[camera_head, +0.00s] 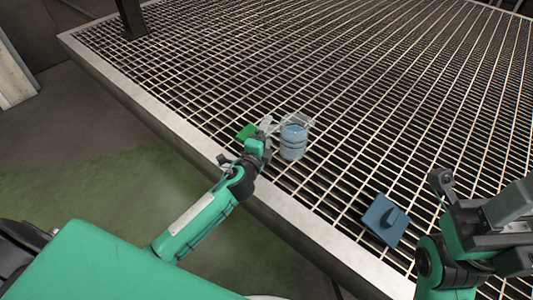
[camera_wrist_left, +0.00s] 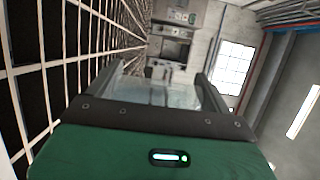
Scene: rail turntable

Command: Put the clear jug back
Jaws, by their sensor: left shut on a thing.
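The clear jug (camera_head: 293,143), see-through with a bluish tint, is over the metal grating near its front edge in the head view. I cannot tell whether its base touches the grating. My left gripper (camera_head: 268,127) is shut on the jug from the left, near its upper part. In the left wrist view the jug (camera_wrist_left: 168,93) shows as a see-through shape between the two fingers. My right arm is at the right of the head view, with grey gripper parts (camera_head: 480,215) whose fingers I cannot make out clearly.
A blue flat piece with a raised part (camera_head: 384,220) lies nearer the right arm. The grating has a pale metal border (camera_head: 190,150).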

